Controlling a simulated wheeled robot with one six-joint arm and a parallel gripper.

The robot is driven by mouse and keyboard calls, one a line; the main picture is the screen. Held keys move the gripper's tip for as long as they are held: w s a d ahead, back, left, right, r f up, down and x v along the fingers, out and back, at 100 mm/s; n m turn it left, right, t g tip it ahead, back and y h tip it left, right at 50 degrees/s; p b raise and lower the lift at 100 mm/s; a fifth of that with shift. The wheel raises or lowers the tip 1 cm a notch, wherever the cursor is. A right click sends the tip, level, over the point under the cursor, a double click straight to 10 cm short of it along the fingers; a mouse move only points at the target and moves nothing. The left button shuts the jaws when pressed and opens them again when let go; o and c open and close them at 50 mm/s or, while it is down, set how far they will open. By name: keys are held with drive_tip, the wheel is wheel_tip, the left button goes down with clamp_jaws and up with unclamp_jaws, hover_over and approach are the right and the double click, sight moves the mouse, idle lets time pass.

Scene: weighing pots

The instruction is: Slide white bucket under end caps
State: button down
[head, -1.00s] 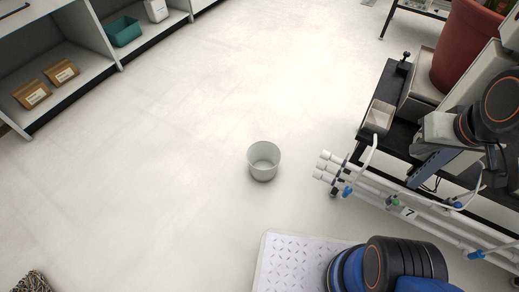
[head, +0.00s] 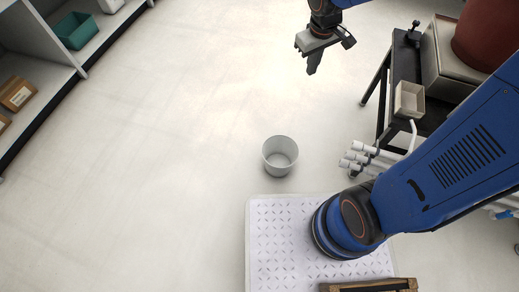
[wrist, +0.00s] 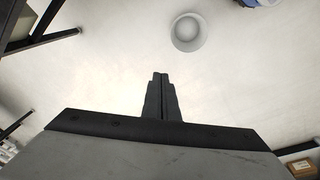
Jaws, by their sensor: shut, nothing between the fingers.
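The white bucket (head: 280,155) stands upright and empty on the floor in the head view. It also shows in the wrist view (wrist: 187,32), beyond my fingertips. The white end caps (head: 358,158) on the ends of the pipes are just right of the bucket, with a small gap; the bucket is beside them, not beneath them. My gripper (head: 311,70) is above the floor in the upper part of the head view, well apart from the bucket. Its fingers are together and empty in the wrist view (wrist: 161,76). My blue arm hides most of the pipes.
Grey shelves with a teal bin (head: 76,30) and brown boxes (head: 16,94) are at left. The floor left of the bucket is clear.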

drive_tip(key=w+a+f+n+g+h, duration=0.1)
drive_tip(key=w+a+f+n, duration=0.15)
drive_tip(key=a+f, duration=0.55)
drive_tip(key=w+a+f+n+g, duration=0.15)
drive_tip(key=w+a+f, duration=0.3)
drive_tip(key=f, duration=0.65)
drive_tip(key=s+a+f+n, duration=0.1)
drive_tip(key=s+a+f, duration=0.15)
drive_tip(key=f, duration=0.55)
drive_tip(key=s+a+f+n+h, duration=0.1)
drive_tip(key=a+f+n, duration=0.1)
drive_tip(key=a+f, duration=0.35)
drive_tip(key=s+a+f+n, duration=0.1)
drive_tip(key=s+f, duration=0.1)
drive_tip(key=f, duration=0.7)
drive_tip(key=s+d+f, duration=0.2)
drive_tip(key=d+f, duration=0.3)
drive_tip(key=f, duration=0.5)
drive_tip(key=shift+s+d+f, duration=0.15)
drive_tip(key=shift+s+f, duration=0.1)
drive_tip(key=shift+f, duration=0.15)
